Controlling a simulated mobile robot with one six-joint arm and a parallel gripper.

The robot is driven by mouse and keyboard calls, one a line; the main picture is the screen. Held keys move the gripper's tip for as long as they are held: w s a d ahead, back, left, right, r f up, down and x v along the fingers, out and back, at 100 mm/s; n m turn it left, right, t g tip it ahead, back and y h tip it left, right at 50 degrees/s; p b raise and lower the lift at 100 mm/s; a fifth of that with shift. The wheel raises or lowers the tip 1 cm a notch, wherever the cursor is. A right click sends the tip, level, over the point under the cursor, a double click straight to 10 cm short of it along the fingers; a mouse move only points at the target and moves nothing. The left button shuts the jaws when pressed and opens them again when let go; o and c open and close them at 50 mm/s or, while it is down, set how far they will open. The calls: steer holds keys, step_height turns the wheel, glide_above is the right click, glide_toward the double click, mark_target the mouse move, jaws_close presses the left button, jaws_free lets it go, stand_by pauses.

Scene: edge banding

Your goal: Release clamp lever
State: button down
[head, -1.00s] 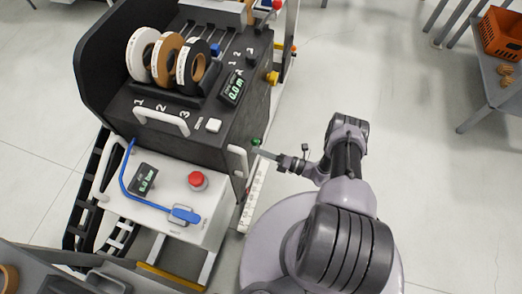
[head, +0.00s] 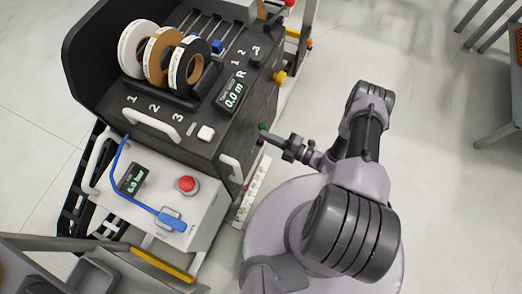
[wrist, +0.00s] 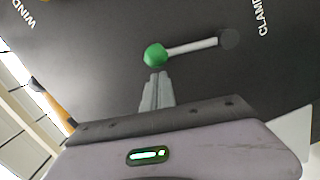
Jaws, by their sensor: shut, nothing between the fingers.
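The clamp lever is a light metal rod with a green ball knob (wrist: 155,55). In the wrist view its rod (wrist: 192,47) runs right from the knob to a dark round pivot (wrist: 229,39) on the black panel, near partly cut-off lettering that reads "CLAM". My gripper (wrist: 157,78) has its fingers together and empty, with the tips just below the knob in the picture. Whether they touch it I cannot tell. In the head view the green knob (head: 262,127) shows small at the machine's right side, and my gripper (head: 272,135) points at it from the right.
The black machine carries several tape rolls (head: 160,55) and a display (head: 232,95).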

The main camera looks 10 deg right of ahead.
steer(key=w+m, duration=0.1)
steer(key=w+d+m, duration=0.1)
steer(key=shift+d+m, duration=0.25)
steer(key=shift+m, duration=0.05)
steer(key=shift+w+d+f, duration=0.15)
steer(key=shift+w+d, duration=0.2)
steer(key=shift+w, duration=0.1)
steer(key=shift+w, duration=0.1)
